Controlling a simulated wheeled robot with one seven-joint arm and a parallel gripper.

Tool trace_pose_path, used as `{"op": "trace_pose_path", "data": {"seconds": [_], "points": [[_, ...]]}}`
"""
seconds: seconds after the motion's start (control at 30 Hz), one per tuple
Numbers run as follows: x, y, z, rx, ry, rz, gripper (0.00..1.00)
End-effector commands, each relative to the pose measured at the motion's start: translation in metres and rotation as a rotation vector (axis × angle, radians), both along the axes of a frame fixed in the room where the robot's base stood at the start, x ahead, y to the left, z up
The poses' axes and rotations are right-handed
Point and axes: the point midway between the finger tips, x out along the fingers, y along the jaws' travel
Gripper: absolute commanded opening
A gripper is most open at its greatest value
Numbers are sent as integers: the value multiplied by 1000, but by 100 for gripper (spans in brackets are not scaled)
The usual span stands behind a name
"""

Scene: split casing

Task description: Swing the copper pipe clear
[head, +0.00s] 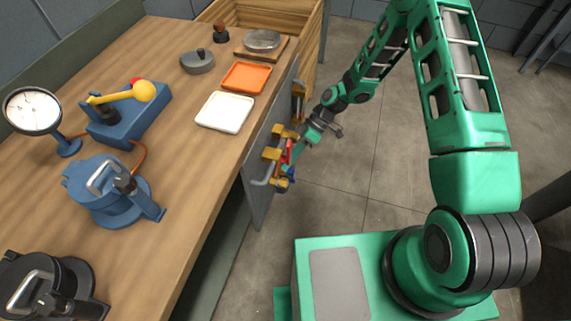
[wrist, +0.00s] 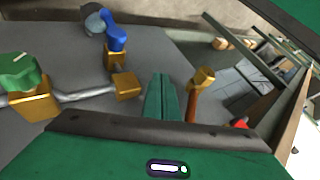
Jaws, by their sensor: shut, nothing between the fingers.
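The copper pipe (wrist: 192,106) shows in the wrist view as a short orange-brown tube with a brass end piece (wrist: 203,78). It stands just right of my gripper, and its lower end is hidden behind my gripper's body. My gripper (wrist: 162,78) is shut and empty, with its green fingertips pointing at the grey panel (wrist: 75,70). I cannot tell whether the fingers touch the pipe. In the head view my gripper (head: 289,166) is beside the brass fittings (head: 271,153) on the panel (head: 260,205); the copper pipe is hard to make out there.
A grey pipe with a brass block (wrist: 126,86), a green knob (wrist: 19,72) and a blue-handled valve (wrist: 115,38) lie left of my fingers. A red part (wrist: 239,123) is at right. The wooden bench (head: 185,160) holds trays and blue devices. Floor right of the panel is clear.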

Motion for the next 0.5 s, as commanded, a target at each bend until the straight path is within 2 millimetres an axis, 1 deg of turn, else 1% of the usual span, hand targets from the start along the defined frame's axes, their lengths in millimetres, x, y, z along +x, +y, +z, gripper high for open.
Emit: {"op": "trace_pose_path", "data": {"seconds": [0.03, 0.2, 0.3, 0.5], "points": [[7, -8, 11, 1, -6, -4, 0], [23, -30, 33, -1, -5, -4, 0], [31, -41, 45, 0, -5, -3, 0], [41, -55, 60, 0, -4, -2, 0]]}}
